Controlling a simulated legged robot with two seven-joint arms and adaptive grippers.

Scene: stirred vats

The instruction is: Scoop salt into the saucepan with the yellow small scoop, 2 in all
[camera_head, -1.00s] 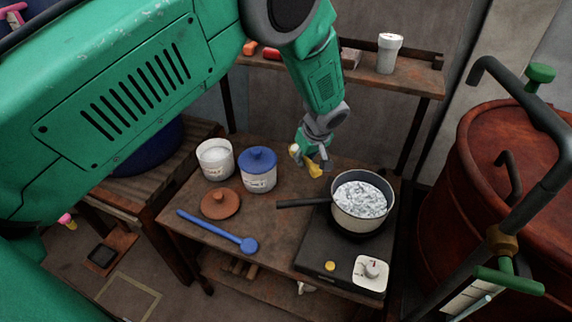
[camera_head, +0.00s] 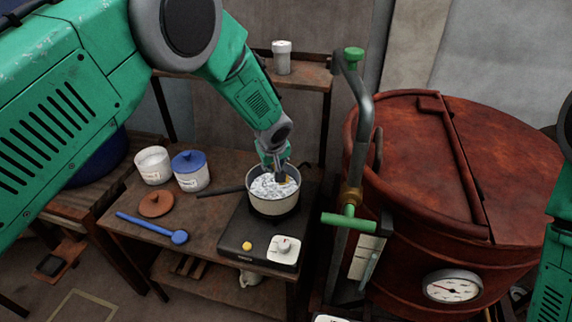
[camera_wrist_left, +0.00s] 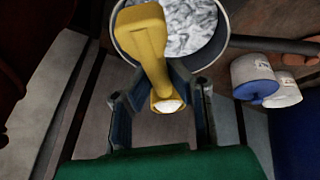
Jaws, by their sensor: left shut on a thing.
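The saucepan (camera_head: 273,204) stands on a dark hot plate, with greyish-white bubbly contents; it also shows in the left wrist view (camera_wrist_left: 222,48). My left gripper (camera_head: 279,174) is over the pan, shut on the yellow small scoop (camera_wrist_left: 150,45). One end of the scoop lies over the pan's opening in the left wrist view; a white patch shows at the end between the fingers, and I cannot tell what it is. In the head view the scoop is mostly hidden. An open white jar (camera_head: 153,168) with white contents stands at the left; its label is unreadable. My right gripper is out of view.
A blue-lidded jar (camera_head: 191,174) stands beside the open jar. A brown lid (camera_head: 156,204) and a blue spoon (camera_head: 150,227) lie in front. The hot plate (camera_head: 235,232) has a white knob. A large red vat (camera_head: 420,210) with pipework stands close on the right.

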